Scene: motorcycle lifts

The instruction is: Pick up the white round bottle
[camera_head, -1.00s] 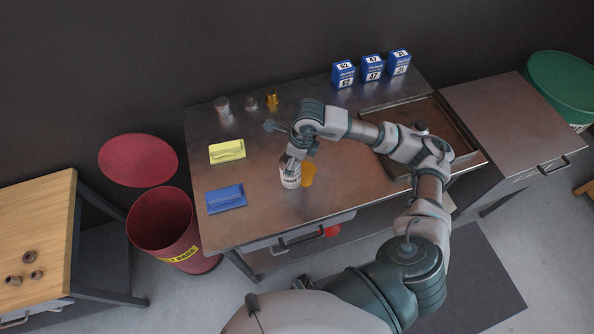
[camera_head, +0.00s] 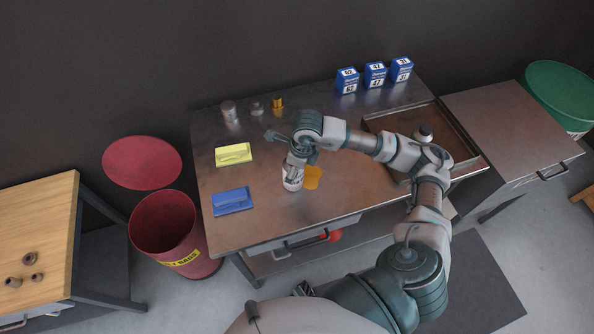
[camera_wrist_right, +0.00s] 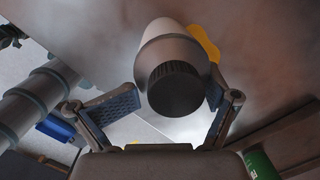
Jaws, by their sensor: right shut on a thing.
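A white round bottle (camera_head: 292,181) with a printed label is near the front middle of the metal bench. In the right wrist view it shows as a white body (camera_wrist_right: 171,42) with a black ribbed cap (camera_wrist_right: 178,88) facing the camera. My right gripper (camera_head: 297,160) reaches down over its top in the head view. In the right wrist view the fingers (camera_wrist_right: 176,94) are on both sides of the bottle, shut on it. I cannot tell whether its base touches the bench. My left gripper is not in view.
An orange item (camera_head: 312,178) is right beside the bottle. A blue block (camera_head: 232,201) and a yellow block (camera_head: 233,154) lie to the left. A rimmed tray (camera_head: 462,140) at right holds another white container (camera_head: 423,134). Blue boxes (camera_head: 375,76) stand at the back.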

